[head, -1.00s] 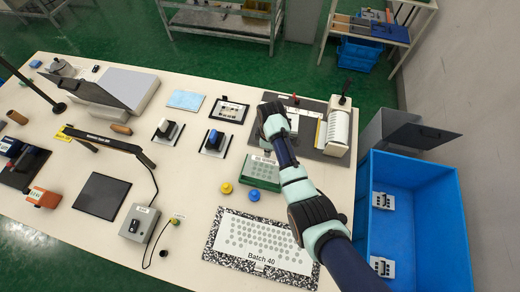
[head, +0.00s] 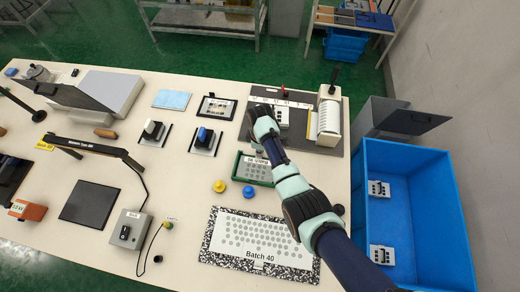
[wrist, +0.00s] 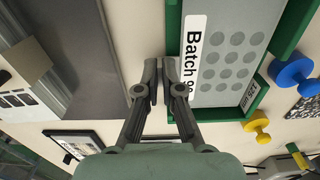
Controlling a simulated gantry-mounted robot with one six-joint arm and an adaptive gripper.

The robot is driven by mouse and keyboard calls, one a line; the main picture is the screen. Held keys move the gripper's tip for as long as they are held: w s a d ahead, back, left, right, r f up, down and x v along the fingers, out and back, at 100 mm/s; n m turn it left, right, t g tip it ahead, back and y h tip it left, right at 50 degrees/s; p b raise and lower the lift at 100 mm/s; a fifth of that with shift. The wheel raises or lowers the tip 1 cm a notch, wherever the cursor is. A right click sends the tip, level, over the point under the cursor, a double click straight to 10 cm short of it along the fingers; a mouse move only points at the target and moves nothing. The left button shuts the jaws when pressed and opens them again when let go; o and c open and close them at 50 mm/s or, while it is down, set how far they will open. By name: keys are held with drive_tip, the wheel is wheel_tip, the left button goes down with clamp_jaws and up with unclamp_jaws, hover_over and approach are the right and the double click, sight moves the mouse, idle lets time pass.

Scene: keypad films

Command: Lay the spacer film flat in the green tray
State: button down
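The green tray (head: 238,165) stands near the table's right side, in front of my gripper. A grey film with rows of round dots (head: 256,173) and a white label lies within the tray's outline; I cannot tell whether it is fully flat. In the wrist view the film (wrist: 225,65) shows its white "Batch" label along its left edge, inside the tray's green walls (wrist: 172,30). My gripper (wrist: 160,72) points down at that label side, by the tray wall. Its fingertips are close together with a narrow gap; whether they pinch the film edge is unclear.
Yellow (head: 219,186) and blue (head: 249,192) knobs stand in front of the tray. The "Batch 40" board (head: 262,258) lies nearer the front. A dark mat (head: 300,138) with a white roll device (head: 328,118) is behind. A blue bin (head: 420,220) stands at right.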

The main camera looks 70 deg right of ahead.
drive_tip(key=shift+f, duration=0.4)
idle(0.4)
drive_tip(key=c, duration=1.2)
unclamp_jaws()
drive_tip(key=shift+c, duration=0.2)
wheel_tip(320, 180, up, 12)
